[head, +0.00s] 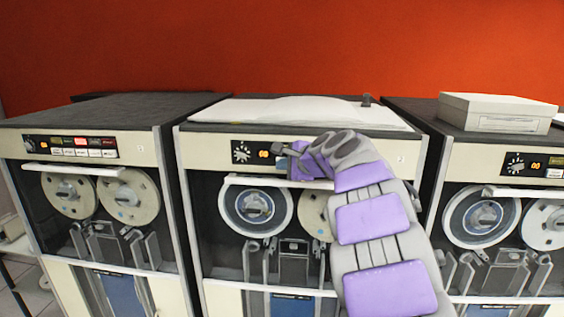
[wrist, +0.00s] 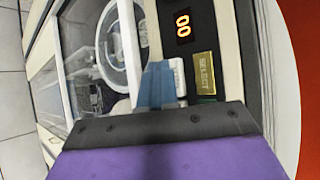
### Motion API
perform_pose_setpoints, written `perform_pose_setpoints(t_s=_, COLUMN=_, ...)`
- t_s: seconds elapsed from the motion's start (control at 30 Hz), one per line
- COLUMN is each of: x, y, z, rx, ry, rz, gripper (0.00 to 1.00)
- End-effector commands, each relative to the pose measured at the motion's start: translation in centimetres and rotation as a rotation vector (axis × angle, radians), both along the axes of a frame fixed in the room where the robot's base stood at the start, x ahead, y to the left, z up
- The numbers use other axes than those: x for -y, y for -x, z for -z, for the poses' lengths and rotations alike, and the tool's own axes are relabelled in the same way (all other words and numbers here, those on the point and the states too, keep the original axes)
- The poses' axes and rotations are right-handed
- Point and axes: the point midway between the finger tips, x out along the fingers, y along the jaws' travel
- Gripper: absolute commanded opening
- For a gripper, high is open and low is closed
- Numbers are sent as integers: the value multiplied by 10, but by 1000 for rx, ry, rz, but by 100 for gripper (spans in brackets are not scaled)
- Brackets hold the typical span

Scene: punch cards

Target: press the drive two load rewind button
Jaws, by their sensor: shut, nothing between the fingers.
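The middle tape drive (head: 240,270) has a black control panel (head: 240,152) with a lit orange display. In the wrist view the display (wrist: 182,26) reads 00, and a lit yellow SELECT indicator (wrist: 204,73) is beside it. My gripper (head: 280,148) is shut and empty in front of this panel, just right of the display, and its tip also shows in the wrist view (wrist: 162,68). My gripper and arm hide most of the panel's buttons, so I cannot make out the load rewind button. I cannot tell whether the fingertips touch the panel.
A similar tape drive (head: 150,300) stands at left with a row of uncovered buttons (head: 82,147). Another drive (head: 455,160) stands at right with a pale box (head: 497,112) on top. Glass-fronted reels sit below the panels. A red wall (head: 280,50) is behind.

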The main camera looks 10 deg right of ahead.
Motion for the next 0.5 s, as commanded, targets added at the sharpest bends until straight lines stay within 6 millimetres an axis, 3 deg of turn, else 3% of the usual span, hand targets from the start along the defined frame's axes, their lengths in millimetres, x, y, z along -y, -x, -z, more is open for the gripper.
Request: perform_pose_setpoints(t_s=0.5, x=-5, y=-2, z=0, rx=-1, ry=3, rz=1, gripper=0)
